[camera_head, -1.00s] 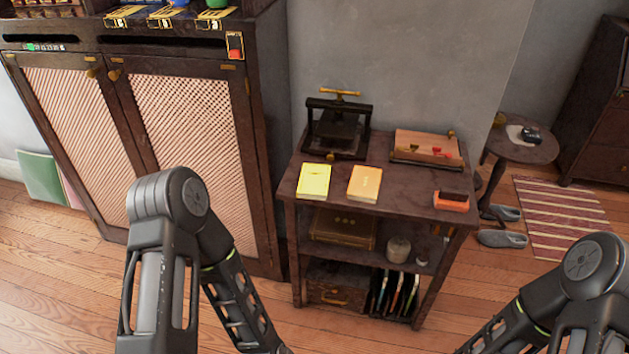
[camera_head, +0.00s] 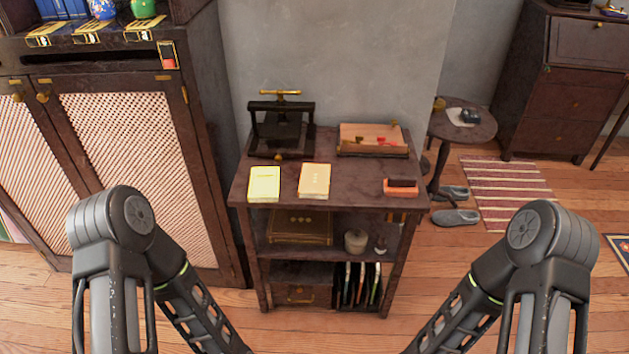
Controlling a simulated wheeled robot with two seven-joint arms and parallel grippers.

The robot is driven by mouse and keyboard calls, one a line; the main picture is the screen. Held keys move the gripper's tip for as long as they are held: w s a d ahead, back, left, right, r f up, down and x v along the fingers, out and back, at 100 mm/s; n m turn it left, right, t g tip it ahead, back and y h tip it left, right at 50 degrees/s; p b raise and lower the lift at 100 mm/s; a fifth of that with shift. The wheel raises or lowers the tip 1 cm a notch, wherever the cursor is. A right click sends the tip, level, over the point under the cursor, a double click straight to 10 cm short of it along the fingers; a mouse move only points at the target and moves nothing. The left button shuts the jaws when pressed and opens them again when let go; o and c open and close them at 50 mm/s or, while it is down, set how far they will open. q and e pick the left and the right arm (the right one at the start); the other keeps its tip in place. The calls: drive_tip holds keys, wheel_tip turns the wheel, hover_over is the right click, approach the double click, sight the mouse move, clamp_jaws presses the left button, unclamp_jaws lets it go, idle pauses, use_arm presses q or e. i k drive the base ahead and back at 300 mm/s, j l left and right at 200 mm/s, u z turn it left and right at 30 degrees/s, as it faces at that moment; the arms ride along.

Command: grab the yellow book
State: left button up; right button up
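The yellow book (camera_head: 264,184) lies flat on the left front part of the dark wooden stand's top (camera_head: 350,196). It is pale yellow and uncovered. A tan-orange book (camera_head: 314,181) lies flat just to its right, with a small gap between them. Both of my arms reach down from the picture's lower left and lower right, in front of the stand. Their grippers are below the picture's edge, so neither is seen. Nothing touches the yellow book except the top under it.
A black press (camera_head: 281,128) stands behind the books. A wooden box (camera_head: 372,139) and a red-orange block (camera_head: 401,187) are to the right. A tall cabinet (camera_head: 130,150) stands close at left. A round side table (camera_head: 462,124) is at right. Wooden floor lies open in front.

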sight(265, 182)
drive_tip(key=i+l, duration=0.5)
drive_tip(key=l+u, duration=0.1)
drive_tip(key=u, duration=1.75)
